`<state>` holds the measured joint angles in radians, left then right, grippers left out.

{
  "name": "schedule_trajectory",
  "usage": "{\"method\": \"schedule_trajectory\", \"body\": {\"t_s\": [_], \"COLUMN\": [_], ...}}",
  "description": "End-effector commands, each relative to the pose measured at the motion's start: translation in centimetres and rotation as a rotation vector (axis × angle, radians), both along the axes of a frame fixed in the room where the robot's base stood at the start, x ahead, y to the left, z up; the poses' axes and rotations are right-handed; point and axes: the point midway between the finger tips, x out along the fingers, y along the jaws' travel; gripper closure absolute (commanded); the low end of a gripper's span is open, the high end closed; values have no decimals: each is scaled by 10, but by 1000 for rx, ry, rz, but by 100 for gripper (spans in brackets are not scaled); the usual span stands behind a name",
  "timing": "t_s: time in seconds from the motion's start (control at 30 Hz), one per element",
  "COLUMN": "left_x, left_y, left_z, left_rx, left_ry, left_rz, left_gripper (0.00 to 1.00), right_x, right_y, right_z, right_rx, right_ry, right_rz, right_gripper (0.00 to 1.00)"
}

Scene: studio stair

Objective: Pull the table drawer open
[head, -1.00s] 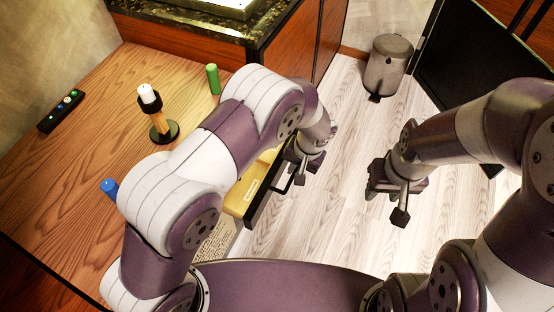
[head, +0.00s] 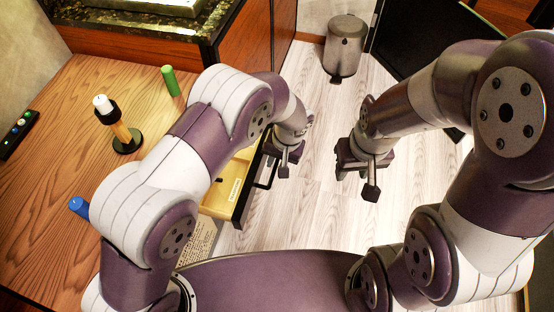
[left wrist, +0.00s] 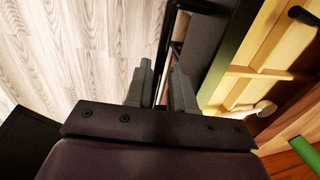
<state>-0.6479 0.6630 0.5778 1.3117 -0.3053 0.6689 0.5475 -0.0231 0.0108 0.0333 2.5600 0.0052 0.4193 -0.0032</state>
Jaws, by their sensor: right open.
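The table drawer (head: 228,190) stands open, its pale yellow inside showing and its dark front facing the floor. My left gripper (head: 279,164) is at the drawer's black handle (head: 270,172). In the left wrist view, the left fingers (left wrist: 161,85) sit on both sides of the dark handle bar (left wrist: 167,45) and look closed on it. The drawer's yellow compartments (left wrist: 240,75) show to the right there. My left arm hides part of the drawer and table in the head view. My right gripper (head: 362,172) is open and empty above the floor.
The wooden table (head: 60,150) carries a candle holder (head: 126,138), a green cylinder (head: 171,80), a blue cylinder (head: 79,207) and a dark strip with buttons (head: 18,133). A grey bin (head: 345,45) stands behind. The pale floor (head: 310,215) in front of the drawer is clear.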

Motion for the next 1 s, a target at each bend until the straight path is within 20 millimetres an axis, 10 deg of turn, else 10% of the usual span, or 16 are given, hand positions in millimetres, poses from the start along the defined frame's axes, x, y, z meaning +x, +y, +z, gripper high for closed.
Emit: {"method": "schedule_trajectory", "body": {"t_s": [0.6,1.0], "left_x": [-8,-9], "left_y": [-22,-23], "left_z": [114,124], "left_rx": [-2,0], "left_ry": [-1,0], "left_rz": [-1,0], "left_gripper": [77,77], "right_x": [0,0], "right_y": [0,0], "right_z": [8,8], "right_rx": [0,0], "right_ry": [0,0], "right_rz": [0,0], "right_gripper": [57,57]}}
